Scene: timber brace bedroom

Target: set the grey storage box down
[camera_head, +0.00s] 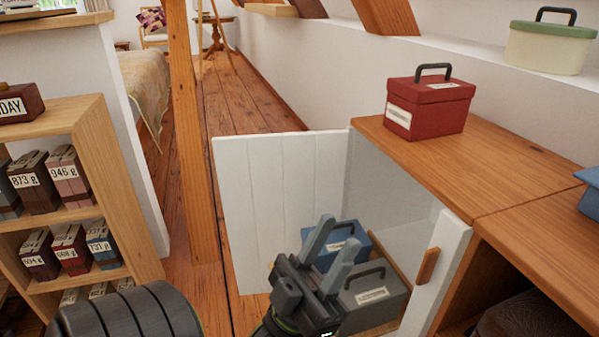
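The grey storage box (384,301) has a dark handle and a white label. It sits upright inside the low white cupboard, at its front right. My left gripper (338,234) is in front of the cupboard opening, to the left of the grey box's handle, with its two grey fingers spread apart. Nothing shows held between them. The gripper overlaps the left side of the grey box in view, and I cannot tell whether they touch. My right gripper is not in view.
A blue box (354,241) stands behind the grey one. The cupboard's white door (270,200) stands open on the left; a white panel with a wooden handle (428,266) is on the right. A red box (428,108) rests on the wooden top (440,165). A timber post (184,130) stands left.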

